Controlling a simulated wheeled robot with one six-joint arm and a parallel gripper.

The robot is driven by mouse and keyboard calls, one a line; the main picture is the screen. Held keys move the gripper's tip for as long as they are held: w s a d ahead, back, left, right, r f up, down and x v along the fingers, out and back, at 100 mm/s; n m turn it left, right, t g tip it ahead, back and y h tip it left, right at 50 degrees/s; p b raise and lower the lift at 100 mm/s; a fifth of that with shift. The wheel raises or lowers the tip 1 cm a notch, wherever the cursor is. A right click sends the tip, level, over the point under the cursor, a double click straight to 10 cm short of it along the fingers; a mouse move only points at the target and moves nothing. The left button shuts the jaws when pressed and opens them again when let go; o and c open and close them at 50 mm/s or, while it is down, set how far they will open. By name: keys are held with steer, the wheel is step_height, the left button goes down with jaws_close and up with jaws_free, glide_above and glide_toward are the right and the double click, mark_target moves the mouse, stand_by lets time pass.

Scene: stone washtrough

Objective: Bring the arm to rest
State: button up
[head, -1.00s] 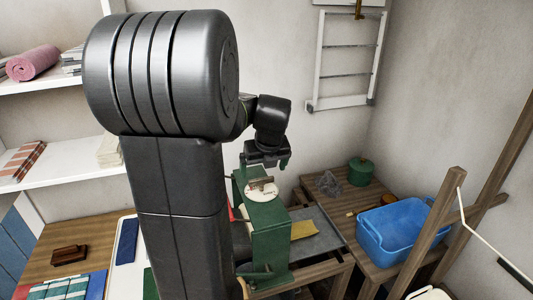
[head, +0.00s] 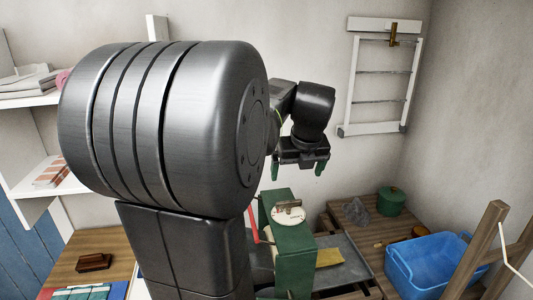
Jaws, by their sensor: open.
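My gripper (head: 297,170) is at the end of my dark arm, right of centre in the head view. Its two green-tipped fingers point down and stand apart, with nothing between them. It hangs in the air above a green box-like stand (head: 296,250) with a round cream disc (head: 289,216) and a small brownish piece on top. My large arm link hides much of the left and middle of the view.
A blue plastic tub (head: 425,263) and a green round pot (head: 391,201) are on a wooden bench at right. A white wall rack (head: 347,88) hangs behind. A brown brush-like block (head: 94,262) lies on the table at left. Wooden posts (head: 480,245) rise at far right.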

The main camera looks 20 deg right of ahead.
mark_target(289, 201)
steer(key=shift+f, duration=0.1)
steer(key=p+x, duration=0.2)
steer(key=x, duration=1.1)
steer(key=shift+w+f, duration=0.1)
steer(key=shift+f, duration=0.25)
